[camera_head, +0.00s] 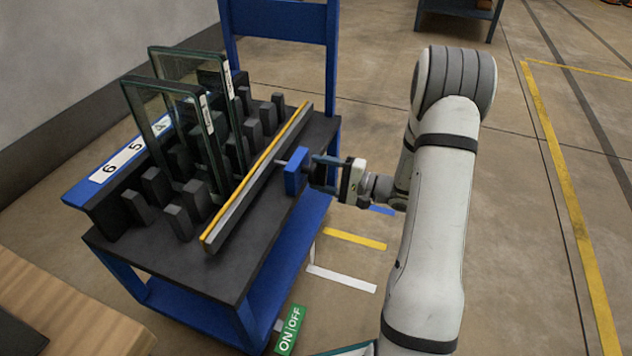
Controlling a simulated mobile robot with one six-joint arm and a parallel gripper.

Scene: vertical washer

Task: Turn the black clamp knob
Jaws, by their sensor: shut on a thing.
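My gripper (322,172) reaches in from the right at the right side of the blue cart. It is shut at the outer face of a small blue clamp block (292,178), where the black clamp knob sits. The knob is mostly hidden by the dark fingers, so its turn angle cannot be told. A short thin rod shows on the block's left side, towards the bar.
The cart's dark top (215,268) carries several black slotted posts and two upright glass panels (172,115). A number strip (120,160) runs along the left edge. A green ON/OFF sign (290,330) is below. Open floor lies right of my arm.

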